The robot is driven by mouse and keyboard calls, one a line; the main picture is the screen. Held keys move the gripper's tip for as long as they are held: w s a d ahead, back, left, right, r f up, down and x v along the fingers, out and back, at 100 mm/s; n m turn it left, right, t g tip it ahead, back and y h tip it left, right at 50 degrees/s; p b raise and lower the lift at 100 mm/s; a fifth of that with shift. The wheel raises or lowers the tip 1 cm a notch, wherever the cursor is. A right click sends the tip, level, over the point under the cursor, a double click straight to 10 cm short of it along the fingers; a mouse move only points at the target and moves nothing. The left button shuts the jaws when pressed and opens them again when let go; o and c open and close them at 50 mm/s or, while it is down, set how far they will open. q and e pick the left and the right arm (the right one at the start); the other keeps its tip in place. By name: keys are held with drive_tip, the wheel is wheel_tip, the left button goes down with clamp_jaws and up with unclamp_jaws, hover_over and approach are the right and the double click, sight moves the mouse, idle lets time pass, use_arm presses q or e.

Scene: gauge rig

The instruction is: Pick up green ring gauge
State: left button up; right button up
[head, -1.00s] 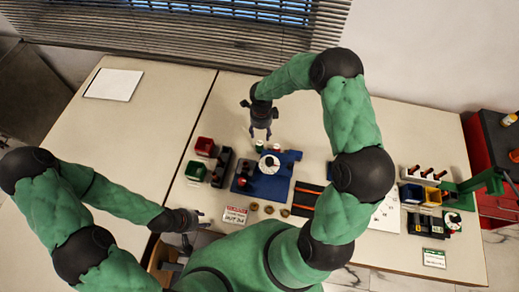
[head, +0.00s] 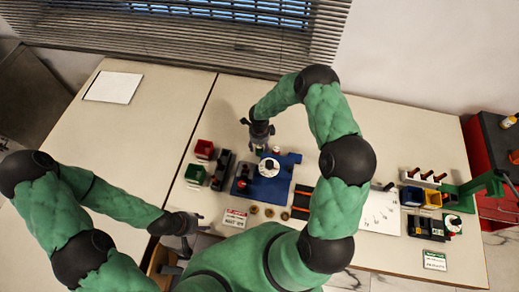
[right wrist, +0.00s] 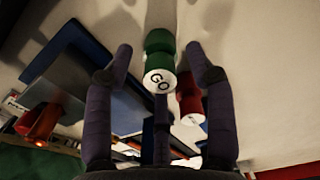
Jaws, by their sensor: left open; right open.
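The green ring gauge (right wrist: 160,58), a short green cylinder with a white end face marked "GO", shows in the right wrist view between my open right fingers, with gaps on both sides. In the head view my right gripper (head: 259,147) is right over its spot behind the blue fixture and mostly hides it. A red gauge (right wrist: 189,97) is close beside the green one, to the right in the wrist view; it also shows in the head view (head: 276,150). My left gripper (head: 195,221) is open and empty near the table's front edge.
The blue fixture (head: 275,185) with a white dial is just in front of the gauges. Red and green bins (head: 196,173) and a black rack are left of it. Label cards and small brass rings lie in front. The table behind is clear.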

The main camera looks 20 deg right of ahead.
drive_tip(key=shift+f, duration=0.45)
clamp_jaws()
drive_tip(key=shift+r, duration=0.1)
